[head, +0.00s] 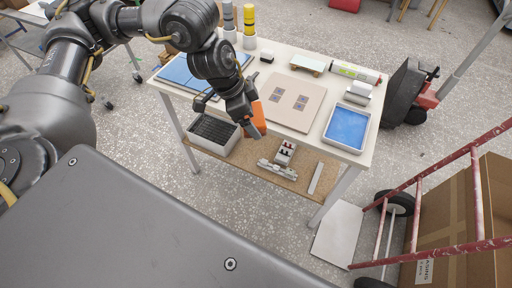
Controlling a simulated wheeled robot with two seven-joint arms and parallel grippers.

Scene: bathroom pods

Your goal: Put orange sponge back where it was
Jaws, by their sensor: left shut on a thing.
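The orange sponge (258,117) is held by my left gripper (250,124), which reaches in from the upper left and is shut on it. The sponge stands upright in the jaws, in front of the table's front edge or just over it; the exact height is hard to tell. Part of the sponge is hidden by the dark fingers. The white table (302,141) stands below and beyond. My right gripper is not in view.
On the table are a blue mat (178,72), a beige board (314,97), a blue-filled tray (347,128) and bottles (249,22). The lower shelf holds a dark-slatted bin (210,135). A red hand truck (440,167) with cardboard boxes (455,205) stands at right.

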